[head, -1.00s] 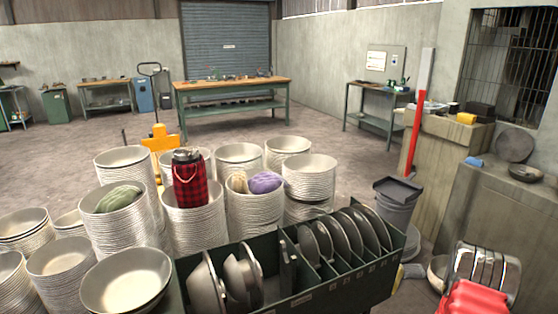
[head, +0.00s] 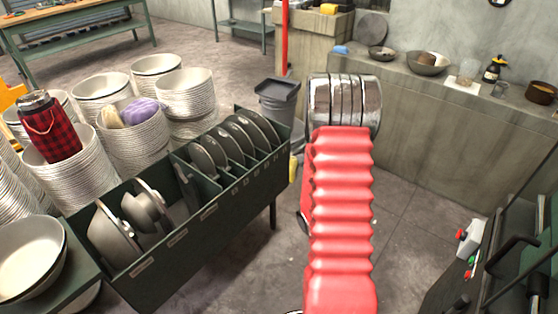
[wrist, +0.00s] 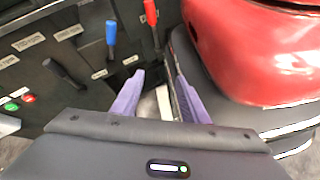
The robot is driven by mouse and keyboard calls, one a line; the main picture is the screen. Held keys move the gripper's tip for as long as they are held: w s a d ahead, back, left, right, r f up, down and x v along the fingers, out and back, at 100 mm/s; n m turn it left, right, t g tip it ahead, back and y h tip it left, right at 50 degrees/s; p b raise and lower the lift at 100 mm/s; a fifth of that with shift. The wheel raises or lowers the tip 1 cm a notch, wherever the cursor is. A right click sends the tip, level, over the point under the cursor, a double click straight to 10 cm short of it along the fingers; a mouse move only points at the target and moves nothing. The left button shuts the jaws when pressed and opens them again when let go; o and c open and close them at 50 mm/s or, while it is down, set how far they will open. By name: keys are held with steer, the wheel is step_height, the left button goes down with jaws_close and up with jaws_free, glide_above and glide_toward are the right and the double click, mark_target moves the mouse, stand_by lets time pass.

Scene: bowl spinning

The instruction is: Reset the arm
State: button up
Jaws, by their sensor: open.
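My gripper shows in the wrist view (wrist: 160,95) as two purple fingers standing apart with nothing between them. Beyond the fingers is a dark control panel (wrist: 75,65) with a blue-handled lever (wrist: 111,35), a red-handled lever (wrist: 150,14) and a black lever (wrist: 62,70). The gripper itself is not visible in the head view.
A dark green rack (head: 200,218) holding several discs stands left of my arm, with stacks of metal bowls (head: 132,135) behind it. A concrete counter (head: 455,120) runs along the back right. A dark machine (head: 500,270) is at the lower right. Open floor lies between.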

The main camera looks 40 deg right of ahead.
steer(key=w+a+r+n+t+h, duration=0.1)
steer(key=w+a+r+t, duration=0.35)
steer(key=w+r, duration=0.3)
steer(key=w+a+r+t+h, duration=0.1)
steer(key=w+a+r+t, duration=0.4)
steer(key=w, duration=0.4)
steer(key=w+a+r+n+t, duration=0.1)
steer(key=a+r+t, duration=0.2)
steer(key=a+r, duration=0.3)
steer(key=w+a+r+n+t, duration=0.1)
steer(key=a+r+t, duration=0.3)
steer(key=r, duration=0.9)
steer(key=shift+w+a+n+y, duration=0.3)
steer(key=shift+a+n+y, duration=0.1)
steer(key=shift+a+n, duration=0.45)
steer(key=shift+f+t, duration=0.1)
steer(key=shift+t, duration=0.15)
steer(key=shift+c, duration=1.1)
